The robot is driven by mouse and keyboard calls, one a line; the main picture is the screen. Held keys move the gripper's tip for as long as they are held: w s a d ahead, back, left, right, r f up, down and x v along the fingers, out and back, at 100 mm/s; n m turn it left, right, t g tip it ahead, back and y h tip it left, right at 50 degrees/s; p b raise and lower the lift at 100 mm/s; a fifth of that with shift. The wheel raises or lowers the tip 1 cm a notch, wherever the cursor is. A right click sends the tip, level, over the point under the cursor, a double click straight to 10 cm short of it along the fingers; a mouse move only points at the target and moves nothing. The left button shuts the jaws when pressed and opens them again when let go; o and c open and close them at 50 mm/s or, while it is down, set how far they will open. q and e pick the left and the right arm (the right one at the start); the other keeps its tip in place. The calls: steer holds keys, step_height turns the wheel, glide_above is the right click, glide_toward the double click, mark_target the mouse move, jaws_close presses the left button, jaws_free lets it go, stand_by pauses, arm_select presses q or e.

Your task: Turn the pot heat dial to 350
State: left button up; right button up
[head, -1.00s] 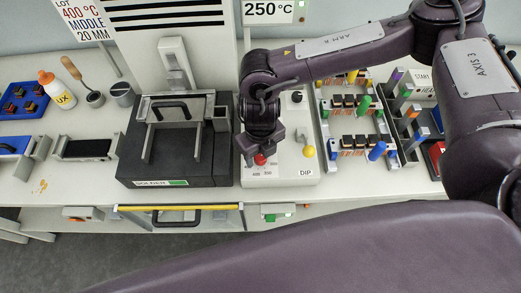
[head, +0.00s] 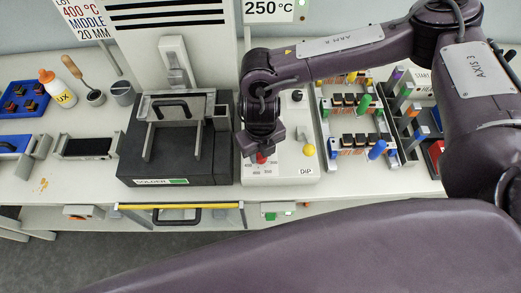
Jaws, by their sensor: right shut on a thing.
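My right gripper (head: 261,150) points down over the front left of the white control box (head: 285,176) labelled DIP. It is shut on a red knob (head: 262,158), which shows just below the fingers. The knob's marks are too small to read, and the fingers partly hide it. A yellow knob (head: 309,150) and a black knob (head: 297,96) are on the same box. The dark solder pot (head: 170,165) stands to the left of the box. A sign reading 250 °C (head: 268,9) is behind. My left gripper is not in view.
Racks with connectors and coloured pegs (head: 355,120) stand right of the box. A flux bottle (head: 60,90), a blue tray (head: 22,99) and cups are at the left. A yellow-edged drawer (head: 180,206) is below the bench front.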

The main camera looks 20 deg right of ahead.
steer(key=m+p, duration=0.1)
steer(key=m, duration=0.4)
steer(key=shift+r, duration=0.1)
steer(key=m+p, duration=0.2)
steer(key=m, duration=0.2)
steer(key=shift+r+m+p, duration=0.1)
steer(key=shift+m+p, duration=0.2)
steer(key=shift+p, duration=0.1)
steer(key=m+p, duration=0.4)
steer(key=m, duration=0.1)
steer(key=m+p, duration=0.2)
steer(key=m, duration=0.1)
steer(key=shift+p, duration=0.4)
steer(key=shift+m+p, duration=0.45)
steer(key=shift+m, duration=0.15)
steer(key=o, duration=1)
steer(key=shift+c, duration=0.2)
